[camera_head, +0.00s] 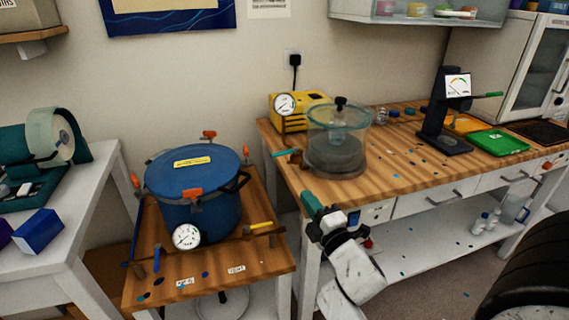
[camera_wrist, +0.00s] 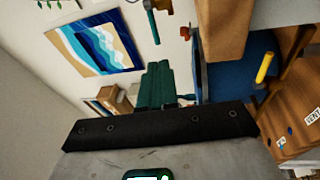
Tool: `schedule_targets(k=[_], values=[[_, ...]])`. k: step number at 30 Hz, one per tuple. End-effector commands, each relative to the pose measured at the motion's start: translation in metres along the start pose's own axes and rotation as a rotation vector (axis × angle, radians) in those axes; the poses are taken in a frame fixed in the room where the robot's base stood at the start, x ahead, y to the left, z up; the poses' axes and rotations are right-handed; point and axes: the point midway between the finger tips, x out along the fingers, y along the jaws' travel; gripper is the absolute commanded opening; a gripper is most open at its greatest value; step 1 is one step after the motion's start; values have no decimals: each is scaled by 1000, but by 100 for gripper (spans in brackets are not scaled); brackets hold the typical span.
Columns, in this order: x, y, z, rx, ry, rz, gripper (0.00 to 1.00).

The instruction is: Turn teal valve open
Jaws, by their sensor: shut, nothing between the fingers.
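The teal valve handle (camera_head: 279,153) sticks out to the left of the clear vacuum chamber (camera_head: 338,140) on the wooden bench, at a small brass fitting. In the wrist view a teal bar (camera_wrist: 152,24) near the top looks like the same handle. My gripper (camera_head: 311,206) is in front of the bench's left front corner, below and to the right of the handle and apart from it. It is shut and empty. The dark gripper part (camera_wrist: 160,126) crosses the lower wrist view.
A blue pressure pot (camera_head: 193,208) with orange clamps, a gauge and a yellow handle (camera_head: 261,226) stands on a low wooden stand to the left. A yellow pump (camera_head: 289,119) is behind the chamber. A black stand (camera_head: 440,130) is farther right on the bench.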

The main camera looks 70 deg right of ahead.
Motion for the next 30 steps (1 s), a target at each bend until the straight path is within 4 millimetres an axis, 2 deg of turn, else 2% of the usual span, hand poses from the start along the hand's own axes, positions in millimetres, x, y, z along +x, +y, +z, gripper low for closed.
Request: schedule_targets(k=[4, 8, 24, 30], values=[[0, 5, 3, -52, 12, 30, 0], [10, 8, 2, -56, 15, 34, 0], [107, 13, 1, -50, 12, 32, 0], [129, 11, 1, -51, 12, 31, 0]])
